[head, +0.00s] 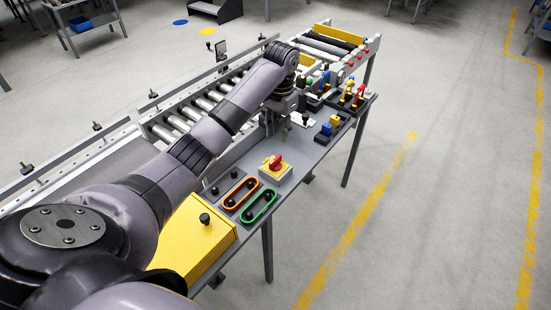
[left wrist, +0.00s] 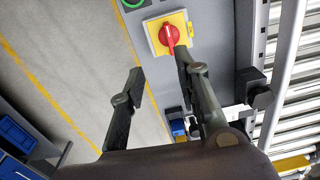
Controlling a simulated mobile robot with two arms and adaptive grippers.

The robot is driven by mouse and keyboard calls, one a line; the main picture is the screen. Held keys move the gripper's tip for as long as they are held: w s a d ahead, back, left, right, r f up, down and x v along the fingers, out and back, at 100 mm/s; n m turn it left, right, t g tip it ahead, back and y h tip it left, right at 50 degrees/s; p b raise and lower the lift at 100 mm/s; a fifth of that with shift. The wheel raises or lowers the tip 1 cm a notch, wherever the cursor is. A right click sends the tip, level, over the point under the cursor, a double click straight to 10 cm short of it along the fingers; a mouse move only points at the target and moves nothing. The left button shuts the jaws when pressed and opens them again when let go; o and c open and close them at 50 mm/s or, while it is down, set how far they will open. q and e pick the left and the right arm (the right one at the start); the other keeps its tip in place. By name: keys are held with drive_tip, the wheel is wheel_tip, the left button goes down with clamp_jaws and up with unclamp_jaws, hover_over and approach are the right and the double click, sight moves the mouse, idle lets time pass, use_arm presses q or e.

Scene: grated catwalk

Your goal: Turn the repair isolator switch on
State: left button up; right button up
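The isolator switch is a red rotary knob (head: 275,163) on a yellow plate on a light box, on the grey bench beside the conveyor. In the left wrist view the red knob (left wrist: 169,36) shows at the top, with its handle lengthwise roughly up and down the picture. My left gripper (head: 284,127) is beyond the switch in the head view, above the bench and apart from the knob. In the left wrist view its fingers (left wrist: 160,64) are spread with nothing between them. The right fingertip lies near the yellow plate's edge in the picture; contact cannot be told.
Orange (head: 240,193) and green (head: 260,205) belt loops lie nearer me, next to a yellow sloped box (head: 190,240). Blue and yellow blocks (head: 331,125) and coloured levers (head: 355,93) stand farther along the bench. The roller conveyor (head: 197,108) runs alongside. The floor to the right is clear.

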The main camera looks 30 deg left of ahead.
sight(275, 159)
use_arm(q)
drive_tip(key=f, duration=0.4)
drive_tip(key=a+f, duration=0.1)
drive_tip(key=f, duration=0.4)
drive_tip(key=w+a+f, duration=0.1)
drive_tip(key=f, duration=0.4)
drive_tip(key=shift+p, duration=0.3)
clamp_jaws()
